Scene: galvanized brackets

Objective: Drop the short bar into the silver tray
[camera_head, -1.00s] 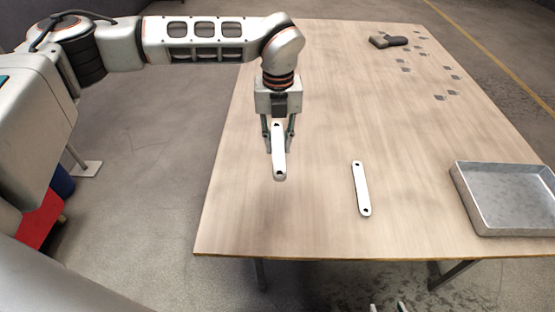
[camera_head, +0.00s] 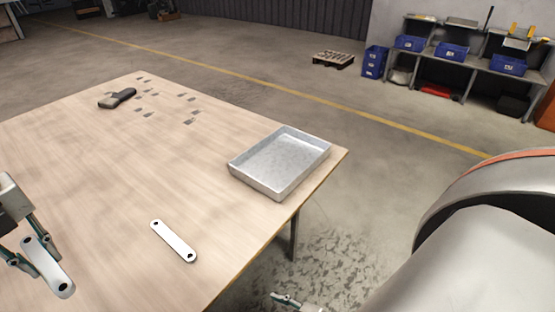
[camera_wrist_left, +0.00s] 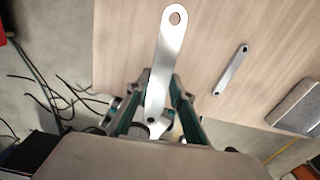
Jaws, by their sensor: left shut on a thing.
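My left gripper (camera_head: 33,258) is at the left edge of the head view, shut on a white metal bar (camera_head: 58,283) with a hole near each end. The held bar also shows in the left wrist view (camera_wrist_left: 167,50), pointing away from the gripper. A second, similar bar (camera_head: 174,241) lies flat on the table to its right. I cannot tell which bar is shorter. The silver tray (camera_head: 237,173) stands empty near the table's right edge. Part of my right gripper (camera_head: 296,303) shows at the bottom edge, mostly cut off.
The wooden table (camera_head: 110,185) has bare room between the lying bar and the tray. A dark tool-like object (camera_head: 117,98) and several small grey brackets (camera_head: 187,110) lie on its far part. Shelves with blue bins (camera_head: 452,51) stand far off on the right.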

